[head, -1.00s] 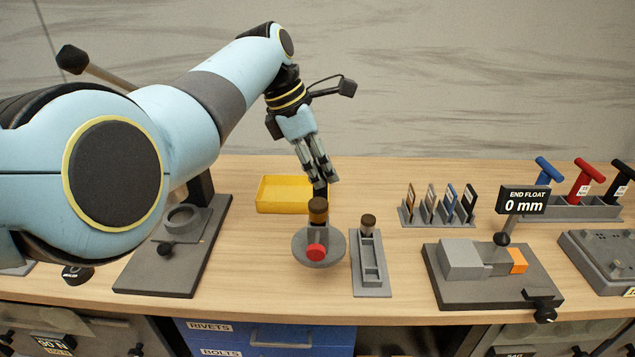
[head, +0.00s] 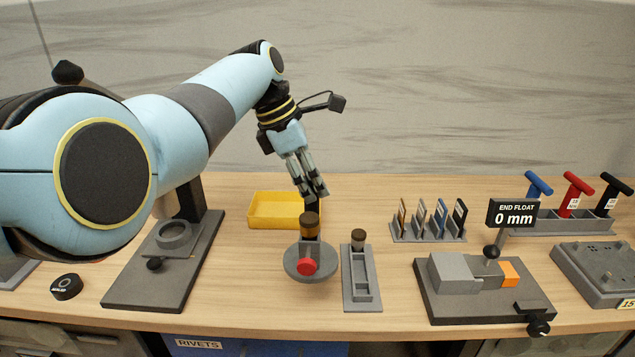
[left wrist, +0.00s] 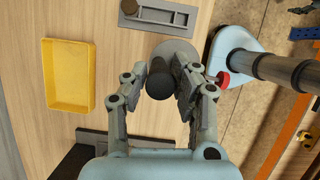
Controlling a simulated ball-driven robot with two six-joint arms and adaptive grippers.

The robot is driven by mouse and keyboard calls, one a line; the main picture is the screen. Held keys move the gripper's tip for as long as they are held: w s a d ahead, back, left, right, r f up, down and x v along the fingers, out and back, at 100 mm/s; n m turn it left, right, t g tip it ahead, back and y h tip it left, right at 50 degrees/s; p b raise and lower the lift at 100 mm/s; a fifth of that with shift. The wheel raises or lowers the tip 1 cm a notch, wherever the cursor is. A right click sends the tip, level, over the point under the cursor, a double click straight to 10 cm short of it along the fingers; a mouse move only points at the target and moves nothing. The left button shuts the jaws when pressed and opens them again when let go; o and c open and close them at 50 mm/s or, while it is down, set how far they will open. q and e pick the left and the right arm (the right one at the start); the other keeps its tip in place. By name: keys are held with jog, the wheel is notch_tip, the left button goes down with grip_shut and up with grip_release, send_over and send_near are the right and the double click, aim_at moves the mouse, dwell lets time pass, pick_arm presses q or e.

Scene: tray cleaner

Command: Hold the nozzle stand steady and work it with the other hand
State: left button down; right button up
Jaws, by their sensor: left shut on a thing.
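A dark upright post (head: 308,207) rises behind the cap. In the left wrist view a black round-topped cylinder (left wrist: 160,80) stands over the grey disc. My left gripper (head: 316,196) is shut on this dark post; in the left wrist view its fingers (left wrist: 160,85) lie on both sides of it. My right gripper is in neither view.
A yellow tray (head: 285,222) lies behind the stand. A grey slotted holder with a small capped vial (head: 358,241) is close on the right. A grey fixture (head: 484,305) with an "END FLOAT 0 mm" sign stands further right. A dark fixture (head: 150,285) is left.

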pick_arm(q)
jog(key=w+a+f+b, duration=0.5)
jog(key=a+f+b, duration=0.3)
jog(key=b, duration=0.6)
jog(key=shift+w+a+f, duration=0.15)
jog(key=shift+a+f, duration=0.1)
jog(key=shift+f, duration=0.2)
dwell(0.8)
jog(key=shift+f+b, duration=0.2)
jog(key=shift+b, duration=0.15)
dwell(0.4)
jog(key=c, duration=1.7)
grip_release()
grip_shut()
jog(key=shift+f, duration=0.1)
